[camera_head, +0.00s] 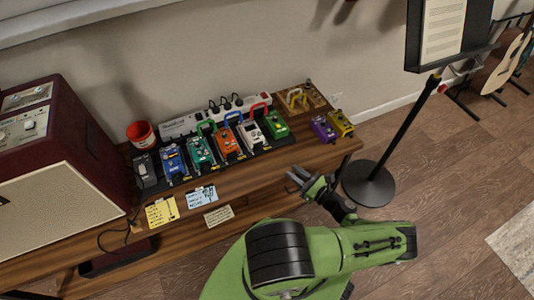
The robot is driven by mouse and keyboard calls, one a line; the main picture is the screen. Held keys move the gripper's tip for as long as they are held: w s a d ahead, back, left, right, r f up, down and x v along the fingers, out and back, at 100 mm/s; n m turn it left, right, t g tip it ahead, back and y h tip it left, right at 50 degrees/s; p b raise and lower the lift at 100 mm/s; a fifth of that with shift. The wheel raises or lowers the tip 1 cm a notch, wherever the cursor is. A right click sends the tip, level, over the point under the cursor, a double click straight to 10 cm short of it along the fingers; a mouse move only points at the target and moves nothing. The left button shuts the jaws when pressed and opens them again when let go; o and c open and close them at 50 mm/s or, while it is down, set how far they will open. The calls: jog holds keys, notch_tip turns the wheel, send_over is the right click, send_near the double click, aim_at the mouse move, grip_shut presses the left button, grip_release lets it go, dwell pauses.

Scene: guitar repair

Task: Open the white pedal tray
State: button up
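The white pedal (252,133) stands in the row of pedals on the wooden bench, between an orange pedal and a green one at the row's right end. Its tray is too small to make out, so I cannot tell whether it is open or shut. My gripper (290,178) is to the right of and nearer than the white pedal, by the bench's front edge. Its grey fingers look apart, with nothing seen between them. It is not touching the white pedal.
The orange pedal (227,142) and green pedal (275,125) flank the white one closely. A white power strip (180,125) lies behind. Purple (323,129) and yellow (341,123) pedals sit at the bench's right end. A music stand (369,184) stands beyond that end.

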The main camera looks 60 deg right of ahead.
aim_at(261, 149)
jog(key=w, duration=0.5)
jog(key=w+d+b, duration=0.1)
jog(key=w, duration=0.3)
jog(key=w+d, duration=0.1)
jog(key=w, duration=0.4)
jog(key=shift+w, duration=0.3)
grip_shut()
